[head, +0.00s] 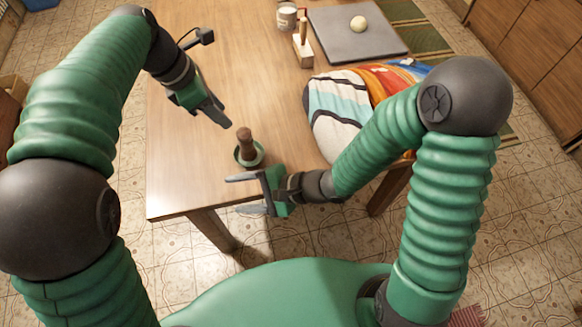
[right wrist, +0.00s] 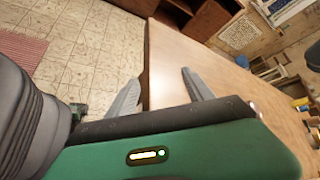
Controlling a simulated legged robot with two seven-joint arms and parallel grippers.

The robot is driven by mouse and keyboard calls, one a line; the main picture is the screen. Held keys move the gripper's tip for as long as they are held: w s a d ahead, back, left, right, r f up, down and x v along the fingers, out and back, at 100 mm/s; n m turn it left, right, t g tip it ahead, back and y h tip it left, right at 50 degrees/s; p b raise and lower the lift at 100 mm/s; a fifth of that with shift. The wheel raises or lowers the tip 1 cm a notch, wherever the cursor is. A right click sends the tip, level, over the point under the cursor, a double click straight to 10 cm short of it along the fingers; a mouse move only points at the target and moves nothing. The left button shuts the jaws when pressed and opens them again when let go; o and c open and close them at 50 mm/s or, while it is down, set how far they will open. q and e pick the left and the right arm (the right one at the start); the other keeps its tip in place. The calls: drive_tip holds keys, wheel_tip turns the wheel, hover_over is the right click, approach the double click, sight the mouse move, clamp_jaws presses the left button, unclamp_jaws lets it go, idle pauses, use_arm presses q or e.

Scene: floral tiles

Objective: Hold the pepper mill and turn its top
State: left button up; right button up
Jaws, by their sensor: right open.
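The pepper mill (head: 246,142) is a dark brown wooden piece standing upright in a small green dish (head: 261,158) near the table's front edge. My left gripper (head: 222,121) is above the table, up and left of the mill and apart from it. Its fingers look close together, but I cannot tell whether they are shut. My right gripper (head: 234,194) is open and empty, in front of the mill by the table's front edge. Its two spread fingers also show in the right wrist view (right wrist: 160,77), one on each side of the table edge. The mill does not show there.
The wooden table (head: 185,165) has clear room left of the mill. Farther back are a tin (head: 287,18), a wooden block with an upright handle (head: 303,52), and a dark board (head: 340,40) bearing a pale ball (head: 358,24). A striped cloth (head: 335,112) is right of the mill.

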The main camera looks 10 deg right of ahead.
sight(247, 147)
drive_tip(key=d+m+t, duration=0.1)
drive_tip(key=d+m, duration=0.1)
drive_tip(key=w+d+f+m+t, duration=0.1)
drive_tip(key=d+m, duration=0.1)
drive_tip(key=w+d+m+t+y, duration=0.1)
drive_tip(key=d+m, duration=0.1)
drive_tip(key=shift+w+d+f+m, duration=0.1)
drive_tip(key=shift+f+m, duration=0.15)
drive_tip(key=shift+m, duration=0.15)
drive_tip(key=d+m+t, duration=0.1)
drive_tip(key=d+m, duration=0.1)
drive_tip(key=w+d+m+t, duration=0.1)
drive_tip(key=d+m+t, duration=0.2)
drive_tip(key=d+m, duration=0.1)
drive_tip(key=shift+w+d+r+m+t, duration=0.2)
drive_tip(key=shift+d+r+m+t, duration=0.05)
drive_tip(key=shift+r+m+t, duration=0.15)
drive_tip(key=shift+w+d+m+t, duration=0.1)
drive_tip(key=shift+d+m+t, duration=0.25)
drive_tip(key=shift+m+t, duration=0.05)
drive_tip(key=x, duration=1.7)
clamp_jaws()
